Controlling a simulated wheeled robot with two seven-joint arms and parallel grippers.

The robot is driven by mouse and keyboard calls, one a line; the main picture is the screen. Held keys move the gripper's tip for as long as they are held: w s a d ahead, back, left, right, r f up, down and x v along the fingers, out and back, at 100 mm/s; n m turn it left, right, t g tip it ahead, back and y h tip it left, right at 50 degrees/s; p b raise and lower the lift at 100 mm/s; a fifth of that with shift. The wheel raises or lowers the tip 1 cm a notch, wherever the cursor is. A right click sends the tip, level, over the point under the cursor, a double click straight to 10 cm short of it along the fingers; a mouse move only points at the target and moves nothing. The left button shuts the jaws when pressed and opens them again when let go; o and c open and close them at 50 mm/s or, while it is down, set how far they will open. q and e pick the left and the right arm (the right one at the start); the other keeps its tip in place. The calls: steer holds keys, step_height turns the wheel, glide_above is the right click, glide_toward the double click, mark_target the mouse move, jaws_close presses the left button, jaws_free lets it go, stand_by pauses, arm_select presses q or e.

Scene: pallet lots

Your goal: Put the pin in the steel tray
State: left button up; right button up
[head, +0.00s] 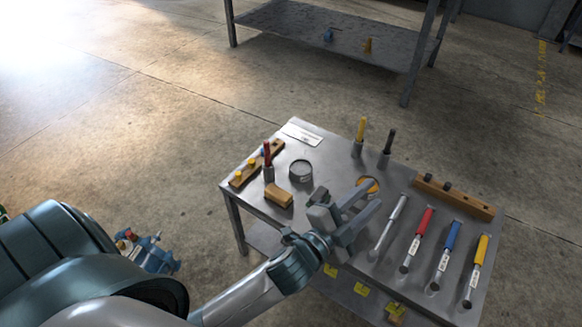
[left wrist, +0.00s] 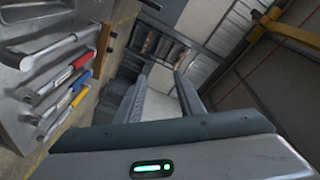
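A small round grey metal dish (head: 301,170) stands at the back left of the metal table; it may be the steel tray. I cannot tell for sure which thing is the pin. A wooden block with yellow-topped pegs (head: 256,163) lies at the table's left edge. A wooden rack with dark pegs (head: 453,196) lies at the right. My left gripper (head: 374,194) is above the middle of the table, right of the dish. Its fingers are apart, and the left wrist view shows nothing between them (left wrist: 162,82). My right gripper is out of view.
Several colour-handled tools (head: 419,237) lie along the right front of the table. Upright yellow (head: 361,130), black (head: 388,142) and red (head: 267,153) handles stand in holders. A tan block (head: 278,196) lies at the left front. A shelf unit (head: 335,32) stands behind, across open floor.

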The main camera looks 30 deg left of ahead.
arm_select(q)
steer(key=s+a+f+n+g+y, duration=0.1)
steer(key=s+a+f+n+g, duration=0.1)
steer(key=s+f+n, duration=0.3)
steer(key=s+a+f+n+g+y, duration=0.1)
steer(key=s+a+f+g+y, duration=0.15)
steer(key=f, duration=0.45)
steer(key=s+a+f+n+g, duration=0.1)
steer(key=s+f+n+g, duration=0.1)
steer(key=s+f+g, duration=0.2)
steer(key=s+a+f+n+g, duration=0.1)
steer(key=s+f+n+g, duration=0.2)
steer(key=s+f, duration=0.4)
steer(key=s+h, duration=0.1)
steer(key=s, duration=0.5)
steer(key=shift+s+f+g, duration=0.3)
steer(key=shift+f+g, duration=0.05)
steer(key=shift+f, duration=0.05)
steer(key=shift+a, duration=0.15)
steer(key=shift+c, duration=0.5)
